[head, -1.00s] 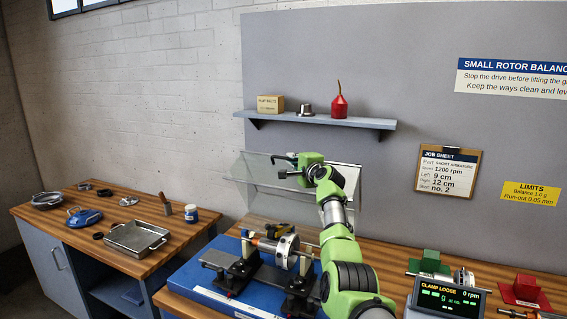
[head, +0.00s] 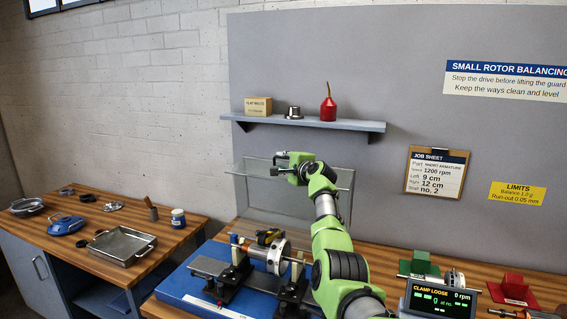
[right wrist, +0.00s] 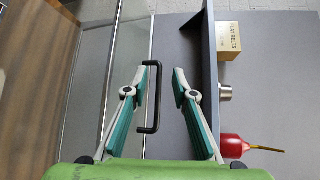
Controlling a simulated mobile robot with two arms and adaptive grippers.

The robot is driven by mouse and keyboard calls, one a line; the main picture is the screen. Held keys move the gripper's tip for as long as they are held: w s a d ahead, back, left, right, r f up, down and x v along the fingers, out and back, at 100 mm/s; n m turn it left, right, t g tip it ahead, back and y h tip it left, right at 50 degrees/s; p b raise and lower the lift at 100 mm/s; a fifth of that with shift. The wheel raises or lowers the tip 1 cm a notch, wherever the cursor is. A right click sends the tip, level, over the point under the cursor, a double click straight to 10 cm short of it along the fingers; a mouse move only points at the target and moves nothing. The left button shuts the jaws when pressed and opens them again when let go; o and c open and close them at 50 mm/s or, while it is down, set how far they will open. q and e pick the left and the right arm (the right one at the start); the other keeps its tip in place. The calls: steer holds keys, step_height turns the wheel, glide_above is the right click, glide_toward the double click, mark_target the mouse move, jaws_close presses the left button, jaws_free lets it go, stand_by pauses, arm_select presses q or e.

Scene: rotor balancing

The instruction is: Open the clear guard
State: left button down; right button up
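The clear guard (head: 262,200) stands raised and nearly upright behind the balancing machine, in front of the grey back panel. My right gripper (head: 283,163) is at the guard's upper edge. In the right wrist view the right gripper (right wrist: 167,68) has its fingers apart. The black guard handle (right wrist: 153,97) shows between them, closer to the left finger; contact cannot be told. The clear pane (right wrist: 124,40) runs along the left there. The rotor (head: 277,255) sits on the blue-based machine (head: 195,292) below the guard. My left gripper does not show.
A shelf (head: 340,125) above the guard holds a box (head: 258,106), a metal cup (head: 293,112) and a red oil can (head: 328,110). The display (head: 440,299) reads CLAMP LOOSE and 0 rpm. A metal tray (head: 122,246) is on the left bench.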

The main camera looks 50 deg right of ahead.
steer(key=shift+s+d, duration=0.1)
steer(key=shift+d, duration=0.05)
steer(key=v, duration=1.2)
stand_by(0.4)
